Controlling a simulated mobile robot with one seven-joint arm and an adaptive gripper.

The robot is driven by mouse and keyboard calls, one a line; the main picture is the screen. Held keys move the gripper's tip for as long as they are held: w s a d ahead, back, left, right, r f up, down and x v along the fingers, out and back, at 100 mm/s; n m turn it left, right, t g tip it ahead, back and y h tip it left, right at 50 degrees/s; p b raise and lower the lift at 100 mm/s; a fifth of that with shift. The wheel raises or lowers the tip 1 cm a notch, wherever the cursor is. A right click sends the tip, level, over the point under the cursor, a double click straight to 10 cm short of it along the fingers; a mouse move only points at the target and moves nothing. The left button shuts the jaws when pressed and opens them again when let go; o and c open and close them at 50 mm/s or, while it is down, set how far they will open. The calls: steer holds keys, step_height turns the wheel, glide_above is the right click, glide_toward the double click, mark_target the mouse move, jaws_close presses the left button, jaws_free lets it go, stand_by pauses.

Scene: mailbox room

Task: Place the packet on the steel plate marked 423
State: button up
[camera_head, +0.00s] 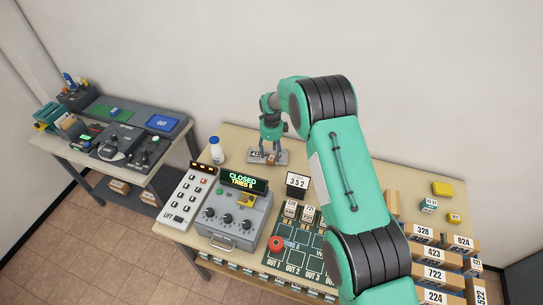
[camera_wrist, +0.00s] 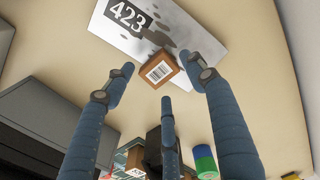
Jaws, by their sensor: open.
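The steel plate marked 423 (camera_wrist: 205,30) lies flat on the tan table; it also shows in the head view (camera_head: 284,158). The packet, a small brown box with a white barcode label (camera_wrist: 159,72), is at the plate's near edge in the wrist view and overlaps it. Whether it rests wholly on the plate is unclear. In the head view the packet (camera_head: 271,158) shows small beneath my gripper (camera_head: 270,150). In the wrist view my gripper's three blue fingers (camera_wrist: 162,85) are spread open around the packet, with visible gaps between them and it.
A grey control box reading CLOSED (camera_head: 235,215) and a 352 sign (camera_head: 297,185) stand nearer. Numbered boxes (camera_head: 433,254) are stacked at right.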

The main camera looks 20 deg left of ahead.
mark_target(272, 158)
step_height(272, 158, up, 10)
steer(key=shift+f, duration=0.2)
stand_by(0.8)
